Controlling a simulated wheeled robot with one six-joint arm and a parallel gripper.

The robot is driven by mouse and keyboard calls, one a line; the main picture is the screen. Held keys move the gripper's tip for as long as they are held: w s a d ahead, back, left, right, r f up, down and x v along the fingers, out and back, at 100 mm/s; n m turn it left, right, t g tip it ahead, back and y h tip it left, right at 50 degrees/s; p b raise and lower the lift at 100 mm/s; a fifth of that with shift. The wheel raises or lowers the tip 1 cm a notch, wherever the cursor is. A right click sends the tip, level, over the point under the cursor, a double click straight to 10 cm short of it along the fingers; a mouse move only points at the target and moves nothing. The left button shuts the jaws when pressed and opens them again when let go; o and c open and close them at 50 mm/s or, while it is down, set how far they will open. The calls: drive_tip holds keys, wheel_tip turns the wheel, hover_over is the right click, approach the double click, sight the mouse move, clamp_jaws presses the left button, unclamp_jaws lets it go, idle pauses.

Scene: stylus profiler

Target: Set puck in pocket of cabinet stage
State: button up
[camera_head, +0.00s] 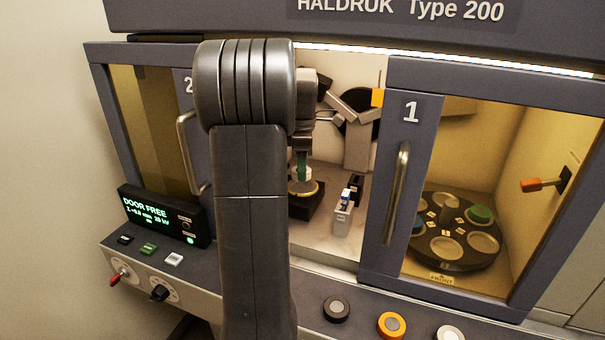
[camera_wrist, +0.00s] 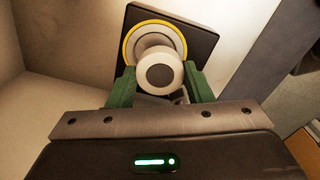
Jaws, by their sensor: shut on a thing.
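The puck (camera_wrist: 158,76) shows in the wrist view as a pale round piece with a grey round top, between the green fingers of my gripper (camera_wrist: 159,86). The cabinet stage (camera_wrist: 196,28) is a dark square block with a yellow-ringed round pocket (camera_wrist: 128,40) behind the puck. In the head view my gripper (camera_head: 302,168) points down inside the cabinet's open middle bay, just over the stage (camera_head: 304,208) and its yellow ring. My gripper is shut on the puck. The puck overlaps the pocket in the wrist view; I cannot tell whether its underside touches it.
Door 1 (camera_head: 375,220) stands right of the opening, and door 2's handle (camera_head: 188,150) left. A small grey holder (camera_head: 342,219) stands right of the stage.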

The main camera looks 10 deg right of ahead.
drive_tip(key=shift+w+d, duration=0.15)
drive_tip(key=shift+w, duration=0.1)
drive_tip(key=shift+f, duration=1.75)
drive_tip(key=shift+f, duration=0.1)
drive_tip(key=o, duration=1.1)
drive_tip(key=shift+f, duration=0.1)
drive_tip(key=shift+c, duration=0.2)
wheel_tip(320, 180, up, 8)
